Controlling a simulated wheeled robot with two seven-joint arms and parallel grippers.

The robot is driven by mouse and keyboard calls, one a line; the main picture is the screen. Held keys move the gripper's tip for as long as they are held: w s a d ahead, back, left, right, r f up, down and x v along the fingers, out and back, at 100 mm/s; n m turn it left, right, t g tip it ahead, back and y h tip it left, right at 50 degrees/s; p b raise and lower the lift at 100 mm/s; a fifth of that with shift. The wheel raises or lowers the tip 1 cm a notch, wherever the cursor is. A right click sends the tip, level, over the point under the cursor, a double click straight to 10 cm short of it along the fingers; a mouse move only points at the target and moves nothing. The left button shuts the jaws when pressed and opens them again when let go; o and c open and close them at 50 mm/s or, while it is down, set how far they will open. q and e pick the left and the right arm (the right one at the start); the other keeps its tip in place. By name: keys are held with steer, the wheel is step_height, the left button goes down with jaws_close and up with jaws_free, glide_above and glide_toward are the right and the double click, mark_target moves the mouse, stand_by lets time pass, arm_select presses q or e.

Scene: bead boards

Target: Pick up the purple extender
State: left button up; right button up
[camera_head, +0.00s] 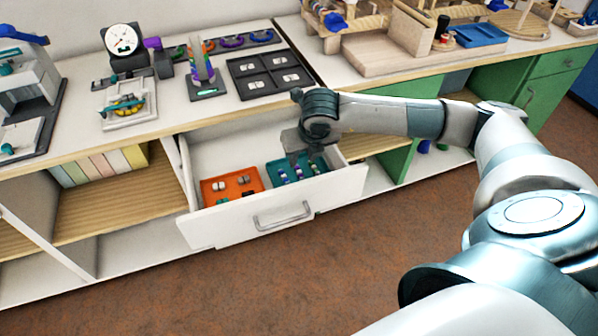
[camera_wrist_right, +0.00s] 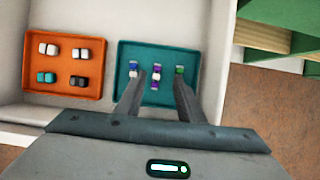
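The teal tray (camera_wrist_right: 207,52) lies in the open drawer (camera_head: 180,222); it also shows in the head view (camera_head: 274,170). Several small pieces lie in it. A purple and white piece (camera_wrist_right: 156,75) is in the middle, between my finger lines, with another purple bit (camera_wrist_right: 155,87) just below it. The frames do not make clear which is the extender. My right gripper (camera_wrist_right: 160,82) is open and points down over the tray, fingers apart with nothing visibly held. In the head view the right gripper (camera_head: 308,160) hides part of the tray. My left gripper is not in view.
An orange tray (camera_wrist_right: 62,92) with several white, teal and dark pieces is left of the teal tray. The drawer walls surround both trays. Above, the counter (camera_head: 170,120) carries a dial gauge (camera_head: 121,40), a black compartment tray (camera_head: 296,88) and other fixtures.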

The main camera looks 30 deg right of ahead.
mark_target(298, 167)
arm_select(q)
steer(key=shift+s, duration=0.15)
arm_select(e)
steer(key=shift+f, duration=0.15)
